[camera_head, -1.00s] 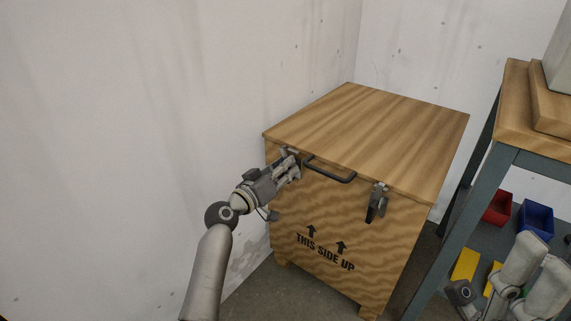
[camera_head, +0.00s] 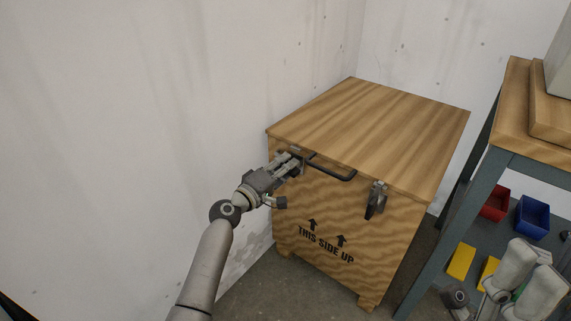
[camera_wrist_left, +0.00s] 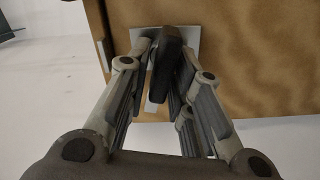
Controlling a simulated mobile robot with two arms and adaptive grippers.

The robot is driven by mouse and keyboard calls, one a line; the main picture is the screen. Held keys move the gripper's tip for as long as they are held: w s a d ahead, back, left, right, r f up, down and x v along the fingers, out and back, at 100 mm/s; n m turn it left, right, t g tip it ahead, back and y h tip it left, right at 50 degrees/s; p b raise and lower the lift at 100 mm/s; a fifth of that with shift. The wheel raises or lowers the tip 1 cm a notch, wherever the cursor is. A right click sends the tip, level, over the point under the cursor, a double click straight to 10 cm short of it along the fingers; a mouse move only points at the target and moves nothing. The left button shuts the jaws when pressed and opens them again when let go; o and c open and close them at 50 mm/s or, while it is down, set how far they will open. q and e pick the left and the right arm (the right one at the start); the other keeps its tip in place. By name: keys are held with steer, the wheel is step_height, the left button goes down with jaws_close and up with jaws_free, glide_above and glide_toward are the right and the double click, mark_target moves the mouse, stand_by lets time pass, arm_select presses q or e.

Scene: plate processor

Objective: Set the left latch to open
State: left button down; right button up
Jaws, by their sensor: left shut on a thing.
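The left latch has a black lever (camera_wrist_left: 166,65) on a pale plate (camera_wrist_left: 190,42), seen in the left wrist view. In the head view the latch is mostly hidden behind my left gripper (camera_head: 296,160). My left gripper reaches in from the left at the upper left of the crate's front, its fingers (camera_wrist_left: 162,72) on both sides of the lever and shut on it. The wooden crate (camera_head: 370,120) stands with its lid down. The right latch (camera_head: 376,200) hangs on the front, right of the black handle (camera_head: 332,170).
A workbench with grey legs (camera_head: 455,215) stands close on the right. Red (camera_head: 495,204) and blue (camera_head: 532,216) bins and yellow items (camera_head: 461,261) lie on its lower shelf. A white wall (camera_head: 130,130) is close on the left.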

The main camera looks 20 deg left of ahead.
arm_select(q)
steer(key=shift+a+n, duration=0.1)
steer(key=shift+n, duration=0.4)
steer(key=c, duration=1.5)
jaws_free()
steer(key=v, duration=1.2)
